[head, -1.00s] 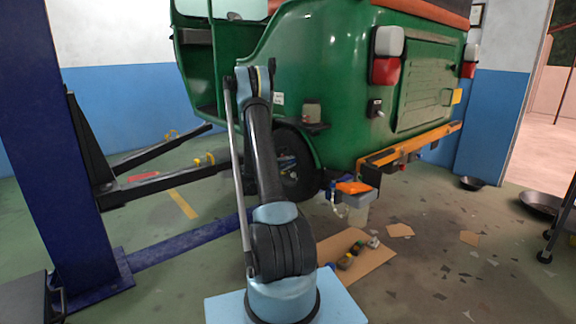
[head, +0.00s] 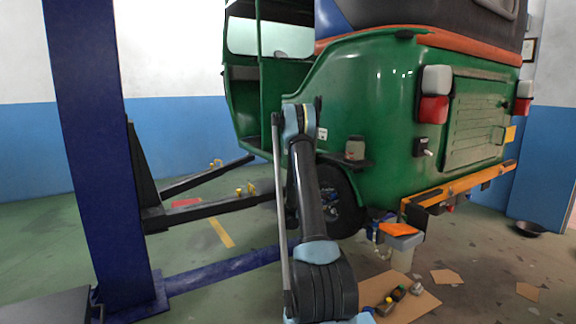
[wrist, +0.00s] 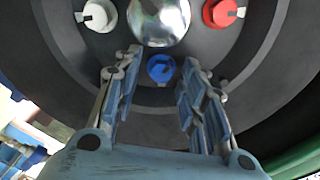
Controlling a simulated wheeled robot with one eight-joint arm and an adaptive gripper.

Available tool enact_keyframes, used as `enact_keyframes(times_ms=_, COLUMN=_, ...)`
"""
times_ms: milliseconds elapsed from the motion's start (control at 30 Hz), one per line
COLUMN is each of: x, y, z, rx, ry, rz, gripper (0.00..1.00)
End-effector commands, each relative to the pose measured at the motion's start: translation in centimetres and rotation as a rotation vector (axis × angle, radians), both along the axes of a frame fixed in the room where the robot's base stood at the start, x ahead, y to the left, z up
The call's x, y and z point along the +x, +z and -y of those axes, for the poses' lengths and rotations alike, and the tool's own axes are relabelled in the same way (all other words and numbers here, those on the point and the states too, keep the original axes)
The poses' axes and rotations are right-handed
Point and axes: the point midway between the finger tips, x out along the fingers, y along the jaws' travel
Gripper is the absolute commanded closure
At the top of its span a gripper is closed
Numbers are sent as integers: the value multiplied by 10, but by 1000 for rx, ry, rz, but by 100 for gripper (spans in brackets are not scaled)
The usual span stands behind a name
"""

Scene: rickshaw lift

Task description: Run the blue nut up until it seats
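The blue nut (wrist: 161,68) sits on the dark wheel hub (wrist: 75,50) in the wrist view, just below the shiny domed hub cap (wrist: 160,18). My gripper (wrist: 164,75) is open, with one finger on each side of the blue nut and clear gaps between. I cannot tell how far the fingertips are from the hub face. A white nut (wrist: 100,15) is at upper left and a red nut (wrist: 220,12) at upper right. In the head view the wheel (head: 340,203) shows under the green rickshaw, and my arm hides part of it and the gripper.
A blue lift post (head: 90,150) with black lift arms (head: 205,210) stands at left.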

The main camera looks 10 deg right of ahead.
Motion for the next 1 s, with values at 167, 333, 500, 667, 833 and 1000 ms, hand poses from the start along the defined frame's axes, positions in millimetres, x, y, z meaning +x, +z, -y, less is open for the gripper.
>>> enact_keyframes(times_ms=167, x=1, y=1, z=0, rx=-53, ry=0, rz=-147, gripper=62)
enact_keyframes(times_ms=333, x=-5, y=1, z=-20, rx=-70, ry=3, rz=-191, gripper=62)
enact_keyframes(times_ms=500, x=-15, y=1, z=-46, rx=-69, ry=3, rz=-189, gripper=62)
enact_keyframes(times_ms=667, x=-24, y=1, z=-70, rx=-68, ry=4, rz=-188, gripper=62)
enact_keyframes(times_ms=833, x=-33, y=1, z=-96, rx=-69, ry=3, rz=-188, gripper=62)
enact_keyframes(times_ms=1000, x=-42, y=1, z=-122, rx=-68, ry=4, rz=-188, gripper=62)
